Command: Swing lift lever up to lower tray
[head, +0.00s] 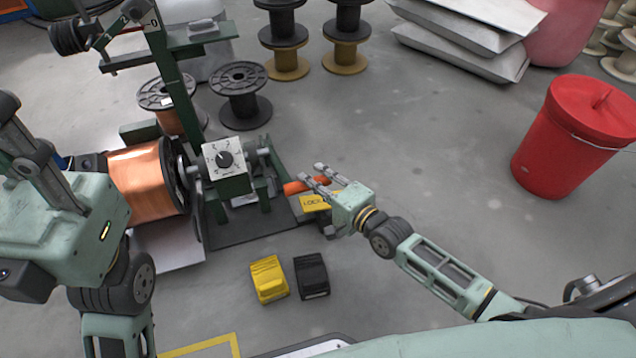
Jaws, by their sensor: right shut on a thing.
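The lift lever's orange-red handle (295,187) shows at the right side of the green winding machine. My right gripper (318,178) is shut on the handle, above a yellow "LOCK" plate (314,203), and hides part of the lever. A large copper spool (145,182) sits at the machine's left side. A pale flat plate (172,247), possibly the tray, shows below the spool; I cannot tell its height. My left gripper (35,165) is at the left edge, away from the lever; its fingertips are not clear.
A control box with a dial (226,167) stands left of the lever. Yellow (268,278) and black (311,276) pedals are on the floor in front. A red lidded bucket (574,135) stands at right. Open floor lies between bucket and machine.

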